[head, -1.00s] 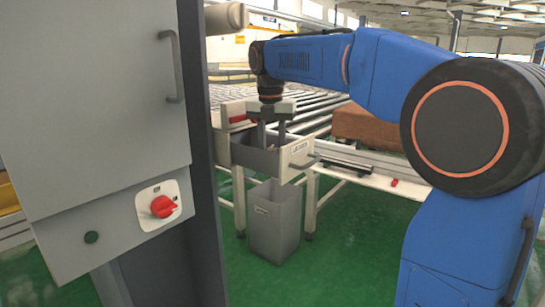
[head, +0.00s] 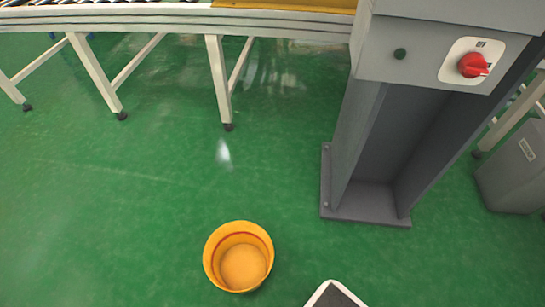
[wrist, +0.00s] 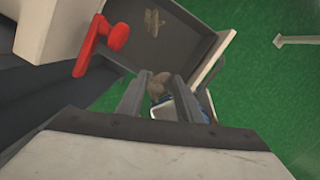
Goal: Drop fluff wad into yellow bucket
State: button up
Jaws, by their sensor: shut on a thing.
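The yellow bucket (head: 211,252) stands upright on the green floor in the lower middle of the head view. Its round opening faces up and I see no object in it. In the wrist view, my gripper (wrist: 158,88) has a small brownish fluff wad (wrist: 158,84) between its fingers. The gripper is shut on the wad, over or inside an open grey drawer (wrist: 185,30). The fingers partly hide the wad. My gripper is outside the head view, and the bucket is not in the wrist view.
Another brownish scrap (wrist: 152,22) lies in the drawer. A red handle (wrist: 100,38) is close to the left. In the head view, a grey cabinet (head: 365,150) with a red switch (head: 473,65) stands right of the bucket, with a grey bin (head: 515,170) beyond. Floor left of the bucket is clear.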

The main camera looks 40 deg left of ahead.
aim_at(247, 265)
jog(key=k+u, duration=0.2)
jog(key=k, duration=0.25)
jog(key=k+j+u, duration=0.2)
jog(key=k, duration=0.25)
jog(key=j+u, duration=0.1)
jog(key=u, duration=0.2)
jog(key=j+u, duration=0.1)
jog(key=u, duration=0.2)
jog(key=i+l+u, duration=0.25)
jog(key=u, duration=0.15)
jog(key=i+l+u, duration=0.15)
jog(key=l+u, duration=0.25)
jog(key=i+l+u, duration=0.1)
jog(key=l+u, duration=0.25)
jog(key=l, duration=0.15)
jog(key=k+j+z, duration=0.4)
jog(key=k+j, duration=0.25)
